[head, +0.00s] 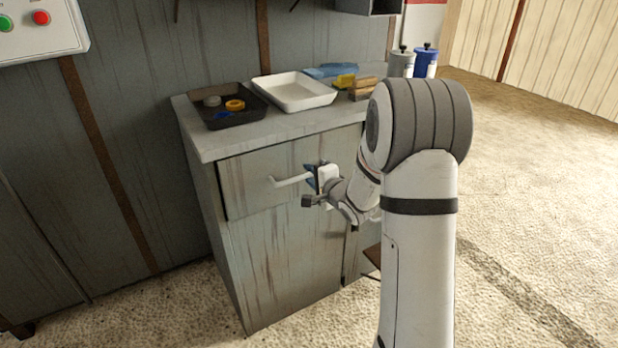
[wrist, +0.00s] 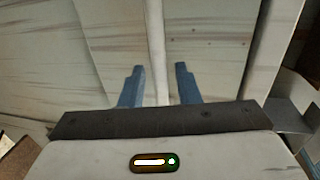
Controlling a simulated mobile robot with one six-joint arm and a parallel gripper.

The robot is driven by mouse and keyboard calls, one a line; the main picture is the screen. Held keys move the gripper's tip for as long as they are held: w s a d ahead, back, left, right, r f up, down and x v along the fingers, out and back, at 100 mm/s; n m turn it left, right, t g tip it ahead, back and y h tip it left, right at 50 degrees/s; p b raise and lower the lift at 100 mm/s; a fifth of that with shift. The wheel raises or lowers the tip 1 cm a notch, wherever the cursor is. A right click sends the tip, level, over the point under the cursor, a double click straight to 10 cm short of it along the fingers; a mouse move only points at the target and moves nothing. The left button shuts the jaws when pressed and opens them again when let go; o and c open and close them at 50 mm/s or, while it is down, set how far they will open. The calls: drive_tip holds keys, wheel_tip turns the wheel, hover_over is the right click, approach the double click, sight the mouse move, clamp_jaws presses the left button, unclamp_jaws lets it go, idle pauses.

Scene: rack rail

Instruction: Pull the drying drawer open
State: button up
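The drying drawer (head: 248,185) is the grey, rust-streaked upper front of the cabinet in the head view, and it looks shut. Its white bar handle (head: 287,181) sticks out from the front; its right part is hidden by my gripper. My gripper (head: 309,172) is at the right end of the handle. In the wrist view the handle (wrist: 156,40) runs down the picture between the two blue fingers of my gripper (wrist: 157,70). The fingers are apart, with a gap on each side of the handle. I cannot tell how deep the bar sits between them.
The cabinet top (head: 205,140) holds a black tray (head: 250,115) with small items, a white tray (head: 295,91), a blue cloth, wooden blocks (head: 362,88) and two canisters. A button panel (head: 40,30) is on the wall at the left. The floor before the cabinet is clear.

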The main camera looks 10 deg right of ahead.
drive_tip(key=shift+w+a+f, duration=0.1)
drive_tip(key=shift+w+a, duration=0.1)
drive_tip(key=shift+w, duration=0.3)
drive_tip(key=shift+c, duration=0.2)
clamp_jaws()
